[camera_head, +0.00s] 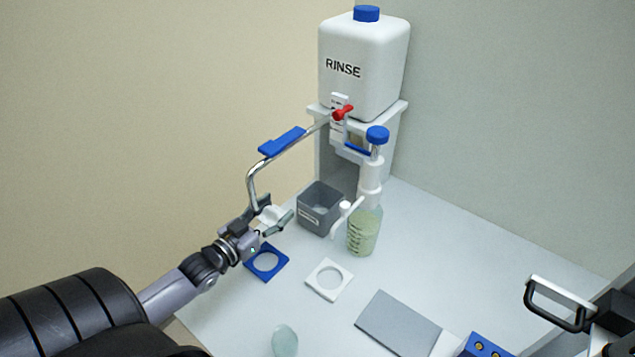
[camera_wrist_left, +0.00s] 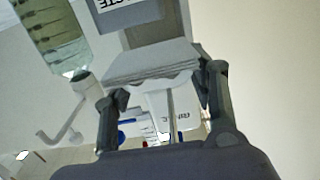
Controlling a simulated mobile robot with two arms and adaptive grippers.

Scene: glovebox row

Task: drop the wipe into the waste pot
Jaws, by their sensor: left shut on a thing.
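In the head view my left gripper (camera_head: 273,217) is shut on a small white wipe (camera_head: 269,215). It holds the wipe to the left of the waste pot (camera_head: 313,216), a grey square open box with a small label on its front. The wipe is outside the pot. In the left wrist view the folded pale wipe (camera_wrist_left: 152,64) lies between the two dark fingers of the gripper (camera_wrist_left: 162,92). The pot's grey wall with an upside-down label shows there too (camera_wrist_left: 128,14), beyond the wipe.
A RINSE tank (camera_head: 362,75) with a red tap stands behind the pot, with a blue-handled metal lever (camera_head: 282,142) beside it. A bottle (camera_head: 363,233) stands right of the pot. Blue (camera_head: 249,262) and white (camera_head: 315,282) ring plates and a grey plate (camera_head: 398,323) lie in front.

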